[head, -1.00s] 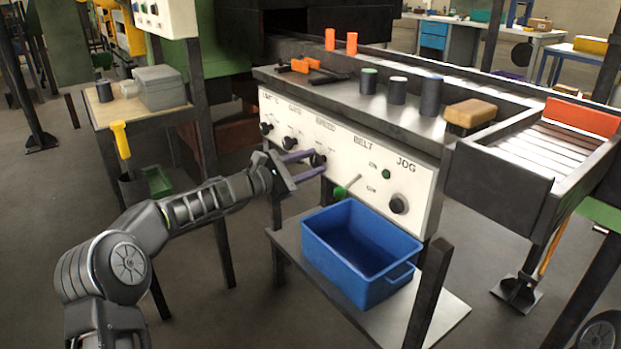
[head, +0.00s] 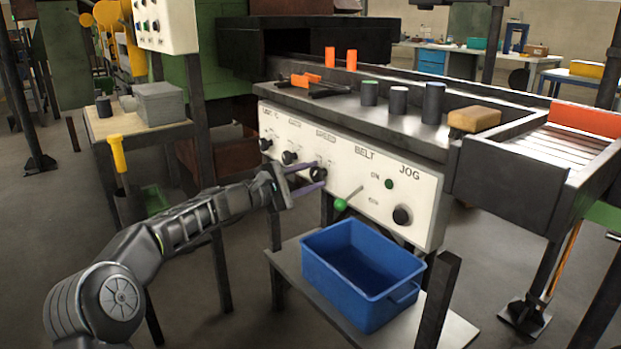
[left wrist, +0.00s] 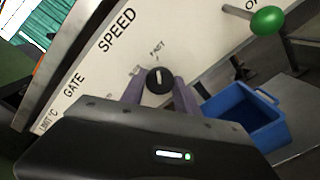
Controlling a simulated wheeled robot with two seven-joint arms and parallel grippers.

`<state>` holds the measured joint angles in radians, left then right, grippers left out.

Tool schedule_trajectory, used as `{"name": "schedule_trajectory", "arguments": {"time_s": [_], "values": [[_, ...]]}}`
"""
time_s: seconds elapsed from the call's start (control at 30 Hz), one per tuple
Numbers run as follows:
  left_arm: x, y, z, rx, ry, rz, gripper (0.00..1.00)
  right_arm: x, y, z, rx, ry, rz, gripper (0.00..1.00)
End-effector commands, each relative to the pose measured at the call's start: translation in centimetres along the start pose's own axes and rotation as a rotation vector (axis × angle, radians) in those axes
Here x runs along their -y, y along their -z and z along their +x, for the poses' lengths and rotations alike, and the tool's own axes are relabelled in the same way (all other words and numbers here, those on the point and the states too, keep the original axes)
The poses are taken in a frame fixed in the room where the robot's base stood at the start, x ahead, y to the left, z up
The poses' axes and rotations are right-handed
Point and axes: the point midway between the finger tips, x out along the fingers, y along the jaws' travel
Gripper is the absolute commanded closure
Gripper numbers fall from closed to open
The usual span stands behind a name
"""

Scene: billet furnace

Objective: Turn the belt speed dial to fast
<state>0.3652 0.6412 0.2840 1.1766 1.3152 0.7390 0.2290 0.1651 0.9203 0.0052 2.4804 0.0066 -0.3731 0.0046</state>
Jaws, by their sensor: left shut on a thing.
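The belt speed dial (head: 318,174) is a black knob under the word SPEED on the white control panel (head: 411,186). In the left wrist view the dial (left wrist: 159,80) shows a pale pointer line, with the FAST label close above it. My left gripper (head: 316,178) reaches in from the left. Its two purple fingers are shut on the dial, one on each side. My right gripper is not in view.
A lever with a green ball (head: 341,204) sticks out right of the dial, under BELT. A black JOG knob (head: 402,215) is farther right. A blue bin (head: 357,276) stands on the shelf below.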

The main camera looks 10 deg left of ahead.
Motion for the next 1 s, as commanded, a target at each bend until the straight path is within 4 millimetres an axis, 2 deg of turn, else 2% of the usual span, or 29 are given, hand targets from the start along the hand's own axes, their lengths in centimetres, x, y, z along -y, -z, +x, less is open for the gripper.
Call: {"name": "schedule_trajectory", "arguments": {"time_s": [0.03,0.07,0.3,0.67,0.77,1.0], "values": [[0.0,0.0,0.0,0.0,0.001,0.003,1.0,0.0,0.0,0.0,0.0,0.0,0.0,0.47],[0.1,0.0,0.0,0.0,0.001,0.003,0.62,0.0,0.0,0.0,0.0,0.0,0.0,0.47],[0.0,0.0,0.0,0.0,0.001,0.001,0.43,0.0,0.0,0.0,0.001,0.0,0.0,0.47],[0.0,0.1,-0.4,-0.001,0.001,0.0,0.41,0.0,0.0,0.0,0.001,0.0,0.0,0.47],[-0.1,0.1,-1.4,-0.003,0.0,0.001,0.41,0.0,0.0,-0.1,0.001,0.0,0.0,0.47],[-0.1,0.1,-5.3,-0.003,0.0,0.0,0.41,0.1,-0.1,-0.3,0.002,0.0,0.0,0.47]]}}
